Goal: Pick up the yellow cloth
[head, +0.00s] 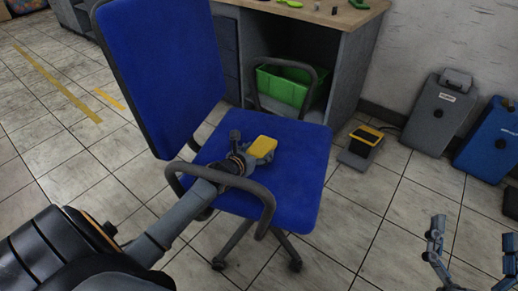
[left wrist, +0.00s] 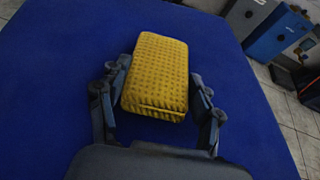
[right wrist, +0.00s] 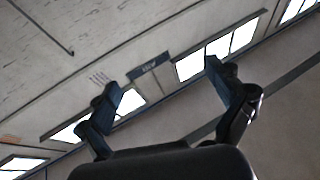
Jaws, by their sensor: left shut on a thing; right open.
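The yellow cloth (head: 263,148) is a folded, textured block over the blue seat of an office chair. It also shows in the left wrist view (left wrist: 157,72). My left gripper (head: 248,150) reaches over the chair's armrest and is shut on the cloth, with one finger on each of its sides. Whether the cloth touches the seat or is just above it, I cannot tell. My right gripper (head: 473,232) is open and empty over the floor at the lower right. In the right wrist view it faces a wall and windows.
The blue chair (head: 310,165) has a tall backrest and two armrests close to my left arm. A desk (head: 345,20) with a green bin (head: 283,88) underneath stands behind it. A yellow-and-black pedal (head: 366,135) and grey and blue cases (head: 440,112) sit at the right. The tiled floor is clear in front.

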